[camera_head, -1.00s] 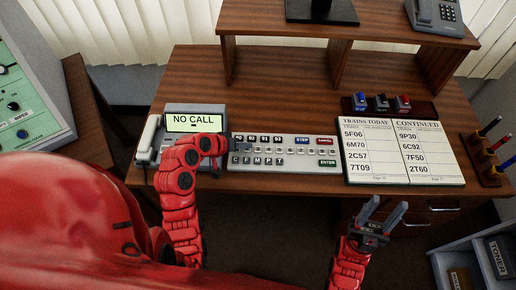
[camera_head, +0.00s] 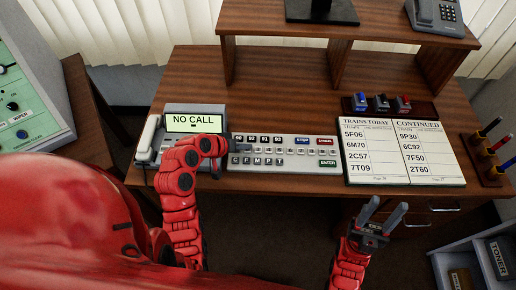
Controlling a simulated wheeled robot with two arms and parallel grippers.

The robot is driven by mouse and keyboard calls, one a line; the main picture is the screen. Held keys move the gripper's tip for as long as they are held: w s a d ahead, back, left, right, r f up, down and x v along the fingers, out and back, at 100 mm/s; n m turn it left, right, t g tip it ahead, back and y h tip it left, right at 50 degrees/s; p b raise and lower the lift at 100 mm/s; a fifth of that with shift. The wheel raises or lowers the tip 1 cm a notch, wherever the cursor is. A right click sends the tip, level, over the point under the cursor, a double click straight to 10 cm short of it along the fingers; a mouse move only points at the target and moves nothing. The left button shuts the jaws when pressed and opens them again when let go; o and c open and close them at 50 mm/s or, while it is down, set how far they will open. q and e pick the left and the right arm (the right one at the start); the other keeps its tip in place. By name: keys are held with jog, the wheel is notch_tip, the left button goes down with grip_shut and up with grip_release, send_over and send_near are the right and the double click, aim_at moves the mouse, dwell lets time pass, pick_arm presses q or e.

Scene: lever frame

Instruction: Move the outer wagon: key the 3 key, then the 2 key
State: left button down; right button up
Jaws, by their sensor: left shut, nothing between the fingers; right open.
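The keypad panel (camera_head: 284,165) is a pale, wide unit on the desk, with a row of small grey keys across its middle. Its digit legends are too small to read, so I cannot pick out the 3 key or the 2 key. My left gripper (camera_head: 243,147) is shut and empty, with its tip over the left end of the grey key row. I cannot tell whether it touches a key, and it hides some of them. My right gripper (camera_head: 382,212) is open and empty in front of the desk edge, below the book. No wagon is identifiable.
A phone unit (camera_head: 194,123) reading "NO CALL" stands left of the panel. An open train book (camera_head: 402,151) lies to its right. Behind the book is a stand with blue, black and red items (camera_head: 382,103). A pen rack (camera_head: 487,160) is at the right edge.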

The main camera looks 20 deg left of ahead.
aim_at(245, 151)
pick_arm(q)
jog(key=shift+r, duration=0.65)
jog(key=shift+p, duration=0.3)
jog(key=shift+r+p, duration=1.4)
jog(key=shift+r, duration=1.15)
jog(key=shift+w, duration=0.1)
